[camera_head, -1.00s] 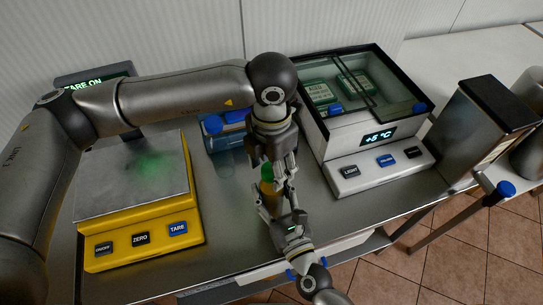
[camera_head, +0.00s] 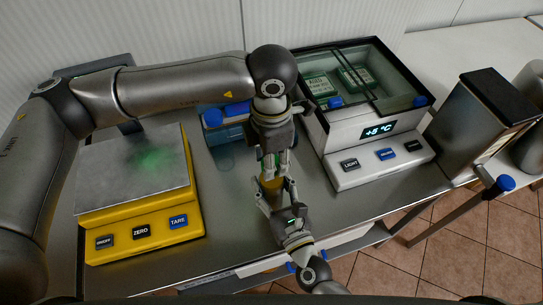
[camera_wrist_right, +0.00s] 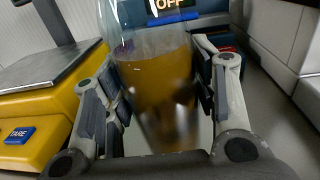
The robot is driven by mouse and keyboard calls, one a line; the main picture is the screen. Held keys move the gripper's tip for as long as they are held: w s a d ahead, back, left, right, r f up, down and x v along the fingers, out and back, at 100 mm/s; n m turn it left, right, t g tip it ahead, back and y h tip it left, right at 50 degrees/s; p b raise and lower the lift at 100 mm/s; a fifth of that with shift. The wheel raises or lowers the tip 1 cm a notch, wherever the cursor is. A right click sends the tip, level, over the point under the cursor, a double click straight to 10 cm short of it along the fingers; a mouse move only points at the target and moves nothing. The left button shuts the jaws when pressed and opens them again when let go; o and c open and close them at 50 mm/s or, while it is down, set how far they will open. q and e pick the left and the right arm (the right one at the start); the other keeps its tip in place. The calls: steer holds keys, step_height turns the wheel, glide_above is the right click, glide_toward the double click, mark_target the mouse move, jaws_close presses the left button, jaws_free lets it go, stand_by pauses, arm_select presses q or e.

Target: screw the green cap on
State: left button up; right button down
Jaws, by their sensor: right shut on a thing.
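A clear bottle with amber contents (camera_wrist_right: 155,85) stands between my right fingers in the right wrist view; its top is cut off there. In the head view a small orange-brown part of the bottle (camera_head: 270,183) shows between the two grippers. My right gripper (camera_head: 272,193) comes from the front and is shut on the bottle. My left gripper (camera_head: 274,166) points down directly over the bottle's top. Its fingers hide the bottle's upper end, and I cannot see the green cap now. I cannot tell whether the left fingers touch or hold it.
A yellow scale (camera_head: 142,235) stands at the left. A blue container (camera_head: 212,116) is behind the grippers. A dark-topped metal box (camera_head: 470,130) is further right. The counter's front edge is close.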

arm_select(q)
steer(key=m, duration=0.4)
steer(key=o, duration=1.1)
steer(key=shift+o, duration=0.2)
steer(key=shift+r, duration=2.25)
steer(key=shift+c, duration=0.2)
step_height(320, 180, up, 4)
steer(key=n, duration=0.3)
steer(key=shift+f+n, duration=0.25)
steer(key=shift+n, duration=0.05)
